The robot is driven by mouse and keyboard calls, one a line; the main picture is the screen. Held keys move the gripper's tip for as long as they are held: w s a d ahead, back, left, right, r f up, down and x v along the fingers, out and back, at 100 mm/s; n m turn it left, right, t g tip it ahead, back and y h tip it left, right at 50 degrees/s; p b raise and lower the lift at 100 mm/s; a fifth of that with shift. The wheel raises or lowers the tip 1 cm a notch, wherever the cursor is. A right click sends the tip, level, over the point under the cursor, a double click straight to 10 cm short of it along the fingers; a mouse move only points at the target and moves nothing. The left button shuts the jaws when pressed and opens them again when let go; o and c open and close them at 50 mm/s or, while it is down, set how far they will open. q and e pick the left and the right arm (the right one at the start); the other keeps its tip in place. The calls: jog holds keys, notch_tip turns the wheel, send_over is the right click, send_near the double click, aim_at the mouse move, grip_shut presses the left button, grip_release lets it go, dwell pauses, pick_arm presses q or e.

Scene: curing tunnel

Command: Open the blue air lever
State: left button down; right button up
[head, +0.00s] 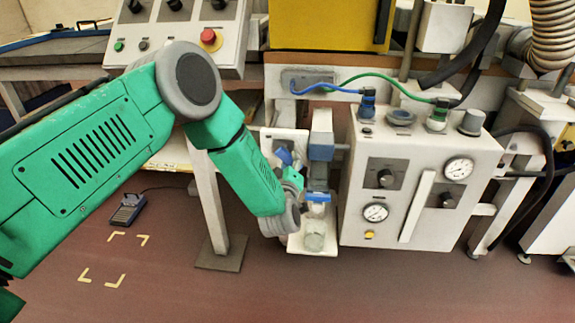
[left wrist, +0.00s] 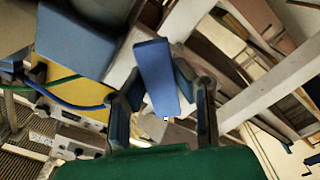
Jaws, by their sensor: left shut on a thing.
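The blue air lever (left wrist: 155,75) stands between the two fingers of my left gripper (left wrist: 160,88) in the left wrist view. In the head view a small part of the blue lever (head: 284,156) shows just above my left gripper (head: 291,172), in front of a pale mounting plate (head: 290,142). The left gripper is shut on the lever. The wrist and fingers hide the lever's lower part and its pivot in the head view. My right gripper is not in view.
Right of the lever are a blue-topped air unit with a clear bowl (head: 314,240) and a white gauge box (head: 400,150) with blue and green hoses. A control panel with a red button (head: 210,38) is above my arm.

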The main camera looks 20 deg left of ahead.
pick_arm(q)
jog(key=n, duration=0.4)
jog(key=shift+d+r+n, duration=0.3)
jog(key=shift+r, duration=0.05)
jog(key=shift+d+r+n, duration=0.1)
jog(key=shift+r+n, duration=0.15)
jog(key=shift+n, duration=0.7)
jog(key=shift+r+n, duration=0.2)
jog(key=shift+n, duration=0.75)
jog(key=c, duration=1.3)
grip_release()
jog(key=shift+r, duration=0.1)
jog(key=shift+r, duration=0.1)
jog(key=shift+s, duration=0.35)
jog(key=v, duration=1.1)
jog(key=shift+s+d, duration=0.1)
